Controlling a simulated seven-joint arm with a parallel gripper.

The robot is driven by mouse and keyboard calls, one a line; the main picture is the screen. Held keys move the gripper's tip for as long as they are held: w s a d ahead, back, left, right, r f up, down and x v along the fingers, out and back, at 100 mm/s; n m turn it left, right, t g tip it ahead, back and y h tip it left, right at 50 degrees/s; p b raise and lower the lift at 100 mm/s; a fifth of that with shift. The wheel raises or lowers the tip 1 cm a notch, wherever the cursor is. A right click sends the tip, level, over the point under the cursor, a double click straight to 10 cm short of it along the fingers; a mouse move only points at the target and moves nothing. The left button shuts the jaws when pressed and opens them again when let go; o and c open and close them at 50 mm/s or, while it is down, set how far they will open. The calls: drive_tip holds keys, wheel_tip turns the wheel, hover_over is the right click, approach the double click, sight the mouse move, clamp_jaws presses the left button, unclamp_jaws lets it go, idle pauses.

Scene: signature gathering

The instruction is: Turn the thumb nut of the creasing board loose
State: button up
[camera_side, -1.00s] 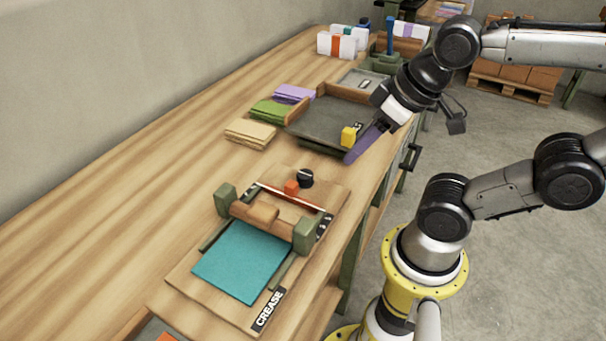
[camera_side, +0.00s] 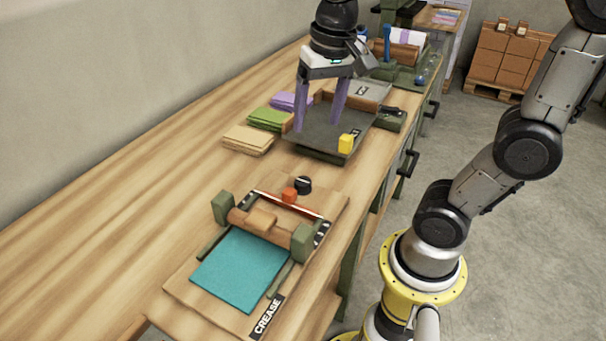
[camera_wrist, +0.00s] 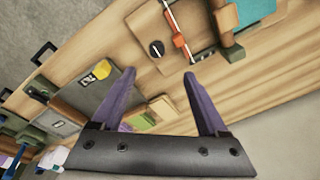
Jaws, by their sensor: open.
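The creasing board (camera_side: 185,291) is a wooden board labelled CREASE, with a teal sheet (camera_side: 241,270) lying on it under a roller with green end blocks. The thumb nut (camera_side: 304,185) is a small black round knob with a light line on top, at the board's far end beside an orange block (camera_side: 289,195). In the wrist view the nut (camera_wrist: 157,49) appears beyond and between my fingertips. My gripper (camera_side: 318,127) has two purple fingers, spread and empty, pointing down. It is above the dark tray, behind the board and apart from the nut.
The dark tray (camera_side: 318,140) with a yellow block (camera_side: 347,142) lies behind the board. Tan (camera_side: 248,139), green (camera_side: 270,118) and purple paper stacks lie to its left. The left part of the table is clear. Green equipment stands farther back.

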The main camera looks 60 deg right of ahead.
sight(303, 181)
drive_tip(key=shift+m+g, duration=0.4)
drive_tip(key=shift+g, duration=0.4)
drive_tip(key=w+f, duration=0.1)
drive_tip(key=f, duration=0.4)
drive_tip(key=w+d+f, duration=0.1)
drive_tip(key=f, duration=0.5)
drive_tip(key=w+f, duration=0.2)
drive_tip(key=f, duration=0.4)
drive_tip(key=shift+d, duration=0.35)
clamp_jaws()
